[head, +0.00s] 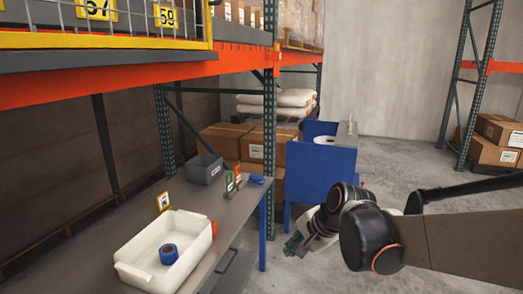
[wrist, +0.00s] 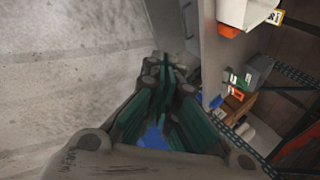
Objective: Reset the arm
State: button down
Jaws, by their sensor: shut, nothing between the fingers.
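My gripper (head: 294,245) shows in the head view at the end of my arm, to the right of the grey table (head: 232,213) and beyond its edge. In the wrist view my gripper (wrist: 168,80) has its green-padded fingers close together at the tips, with nothing held. The floor and the table's side show past the fingers. A white tray (head: 133,272) on the table holds a roll of blue tape (head: 169,254).
A grey bin (head: 204,168), small red and green cards (head: 233,180) and a blue item (head: 256,179) stand at the table's far end. A blue panelled stand (head: 318,170) is behind my gripper. A rack post (head: 269,150) rises beside the table.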

jog(key=s+d+r+n+t+h, duration=0.1)
jog(key=s+d+n, duration=0.4)
jog(key=s, duration=0.5)
jog(key=s+d+r+n+h, duration=0.1)
jog(key=s+d+n+h, duration=0.2)
jog(key=s, duration=0.8)
jog(key=d+n, duration=0.2)
jog(key=d, duration=0.1)
jog(key=shift+s+d+r+n+t, duration=0.2)
jog(key=shift+r+n+t, duration=0.1)
jog(key=shift+t, duration=0.1)
jog(key=shift+a, duration=0.1)
